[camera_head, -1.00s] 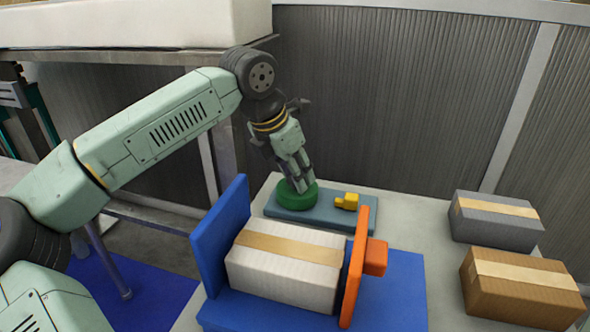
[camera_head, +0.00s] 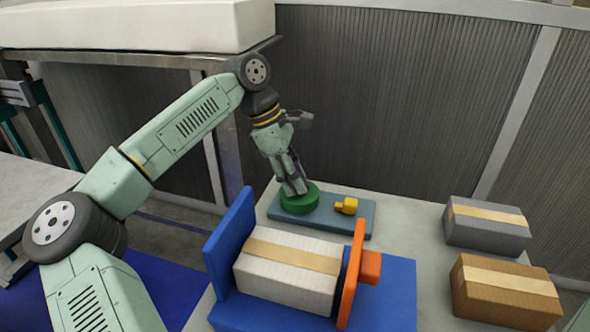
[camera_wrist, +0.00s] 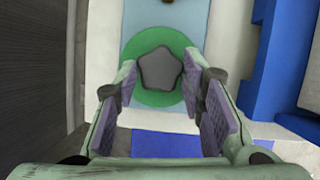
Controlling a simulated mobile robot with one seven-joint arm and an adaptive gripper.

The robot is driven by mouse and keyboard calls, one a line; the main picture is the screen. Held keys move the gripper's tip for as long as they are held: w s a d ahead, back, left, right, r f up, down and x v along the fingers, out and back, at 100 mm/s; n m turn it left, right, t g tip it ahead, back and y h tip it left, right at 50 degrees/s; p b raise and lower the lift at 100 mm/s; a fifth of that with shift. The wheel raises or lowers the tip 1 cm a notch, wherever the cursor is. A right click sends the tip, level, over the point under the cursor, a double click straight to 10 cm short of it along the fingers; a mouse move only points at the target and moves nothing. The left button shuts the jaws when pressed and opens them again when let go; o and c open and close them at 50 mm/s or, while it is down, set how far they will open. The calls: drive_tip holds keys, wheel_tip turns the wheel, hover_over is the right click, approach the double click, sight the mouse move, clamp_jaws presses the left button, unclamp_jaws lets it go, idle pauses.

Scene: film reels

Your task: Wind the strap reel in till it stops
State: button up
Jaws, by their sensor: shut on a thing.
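The strap reel is a green disc (camera_head: 300,204) on a grey-blue base plate (camera_head: 335,222) at the back of the table. It also shows in the wrist view (camera_wrist: 152,98), with a dark star-shaped knob (camera_wrist: 161,68) on top. My gripper (camera_head: 294,190) points down onto the reel from above and is shut on the knob, with a finger on each side of it in the wrist view (camera_wrist: 161,80). In the head view the fingers hide most of the knob. A yellow piece (camera_head: 346,206) sits on the same plate, right of the reel. No loose strap is discernible.
In front, a white box (camera_head: 285,280) with a tan band lies between a blue upright wall (camera_head: 230,243) and an orange plate (camera_head: 351,275). A grey box (camera_head: 487,236) and a brown box (camera_head: 505,300) stand at right. A ribbed wall (camera_head: 380,90) rises behind.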

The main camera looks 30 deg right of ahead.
drive_tip(key=shift+w+d+m+g+y+p, duration=0.1)
drive_tip(key=shift+m+g+y+p, duration=0.5)
drive_tip(key=shift+m, duration=1)
drive_tip(key=o, duration=1.1)
drive_tip(key=shift+o, duration=0.2)
drive_tip(key=v, duration=1.2)
